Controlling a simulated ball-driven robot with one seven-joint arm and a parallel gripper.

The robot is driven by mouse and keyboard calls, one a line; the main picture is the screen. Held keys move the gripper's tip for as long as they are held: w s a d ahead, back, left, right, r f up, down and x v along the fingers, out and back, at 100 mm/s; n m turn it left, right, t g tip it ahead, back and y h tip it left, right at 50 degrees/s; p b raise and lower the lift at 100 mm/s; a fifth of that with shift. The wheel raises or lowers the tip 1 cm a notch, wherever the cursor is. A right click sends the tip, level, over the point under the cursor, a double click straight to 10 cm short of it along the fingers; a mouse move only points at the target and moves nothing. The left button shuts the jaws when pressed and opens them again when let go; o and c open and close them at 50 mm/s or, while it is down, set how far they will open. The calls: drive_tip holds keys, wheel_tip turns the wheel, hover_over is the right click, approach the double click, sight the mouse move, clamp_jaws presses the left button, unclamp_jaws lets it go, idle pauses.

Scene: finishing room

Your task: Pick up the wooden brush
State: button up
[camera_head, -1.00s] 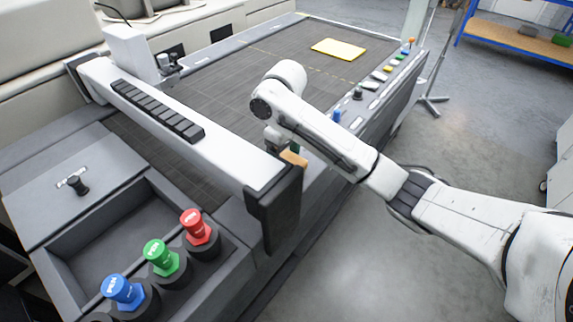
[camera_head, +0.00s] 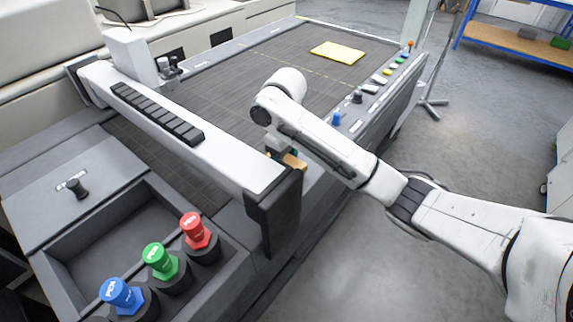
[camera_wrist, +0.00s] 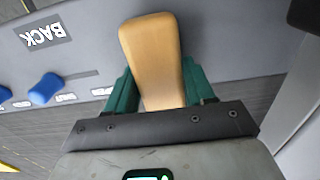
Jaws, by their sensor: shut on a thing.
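The wooden brush (camera_wrist: 152,55) shows in the wrist view as a light-brown wooden block. It sits between the two green fingers of my gripper (camera_wrist: 160,92), which is shut on it. Any bristles are hidden. In the head view a small part of the brush (camera_head: 294,161) shows at the end of my arm, beside the end of the white gantry beam. My gripper (camera_head: 283,152) is mostly hidden there by my arm and the beam. I cannot tell whether the brush touches the surface under it.
The white gantry beam (camera_head: 225,158) with its dark end cap (camera_head: 274,212) is close beside my gripper. Red (camera_head: 195,230), green (camera_head: 160,262) and blue (camera_head: 121,294) knobs stand at the front. A yellow sheet (camera_head: 338,52) lies on the dark bed.

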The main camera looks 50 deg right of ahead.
sight(285, 158)
drive_tip(key=shift+r+p, duration=1.5)
drive_tip(key=shift+r, duration=3.5)
